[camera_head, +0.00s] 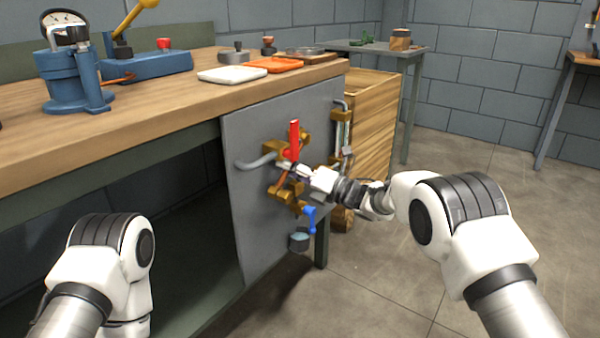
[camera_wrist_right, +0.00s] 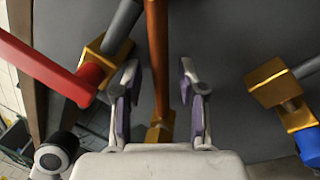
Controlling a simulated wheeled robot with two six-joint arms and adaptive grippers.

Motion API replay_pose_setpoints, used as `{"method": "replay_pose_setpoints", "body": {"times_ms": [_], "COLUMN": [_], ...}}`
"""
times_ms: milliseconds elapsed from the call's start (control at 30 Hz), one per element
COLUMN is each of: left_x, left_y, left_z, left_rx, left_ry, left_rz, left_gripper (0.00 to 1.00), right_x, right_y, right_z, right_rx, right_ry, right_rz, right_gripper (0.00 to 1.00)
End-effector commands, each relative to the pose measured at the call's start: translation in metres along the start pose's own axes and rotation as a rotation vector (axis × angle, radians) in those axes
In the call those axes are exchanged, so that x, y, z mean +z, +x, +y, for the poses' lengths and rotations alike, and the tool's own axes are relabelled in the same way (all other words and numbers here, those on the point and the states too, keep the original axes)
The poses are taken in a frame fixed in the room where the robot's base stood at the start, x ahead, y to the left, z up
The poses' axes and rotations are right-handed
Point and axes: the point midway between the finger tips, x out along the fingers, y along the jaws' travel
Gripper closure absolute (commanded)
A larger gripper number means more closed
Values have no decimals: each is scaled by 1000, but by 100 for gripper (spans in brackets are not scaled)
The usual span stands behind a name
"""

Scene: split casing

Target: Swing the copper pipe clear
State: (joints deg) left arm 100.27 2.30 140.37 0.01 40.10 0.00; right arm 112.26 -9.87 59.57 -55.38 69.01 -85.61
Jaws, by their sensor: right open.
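The copper pipe (camera_wrist_right: 157,45) runs down the middle of the right wrist view, between the fingers of my right gripper (camera_wrist_right: 158,88). The fingers are open, with a gap on either side of the pipe. Its lower end meets a brass fitting (camera_wrist_right: 160,131). I cannot tell how deep the pipe lies between the fingers. In the head view my right gripper (camera_head: 300,171) is at the brass fittings on the grey panel (camera_head: 255,213) and hides most of the pipe. My left arm shows at the lower left; its gripper is out of view.
A red lever (camera_head: 294,139) stands upright just above the gripper; it also shows in the wrist view (camera_wrist_right: 45,70). A blue valve handle (camera_head: 310,218) is below. The workbench (camera_head: 130,107) overhangs the panel. Floor at right is clear.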

Motion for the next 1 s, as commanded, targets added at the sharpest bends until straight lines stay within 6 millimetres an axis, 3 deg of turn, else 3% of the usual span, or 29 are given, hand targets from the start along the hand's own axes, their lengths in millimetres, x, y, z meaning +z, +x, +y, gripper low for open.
{"method": "replay_pose_setpoints", "body": {"times_ms": [400,500,1000], "left_x": [0,0,0], "left_y": [0,0,0], "left_z": [0,0,0], "left_rx": [0,0,0], "left_ry": [0,0,0], "left_rz": [0,0,0], "left_gripper": [40,40,40], "right_x": [1,0,0], "right_y": [-94,-109,-116], "right_z": [0,-1,0], "right_rx": [-2,-2,0], "right_ry": [3,3,1], "right_rz": [-4,-2,-2], "right_gripper": [59,59,59]}}
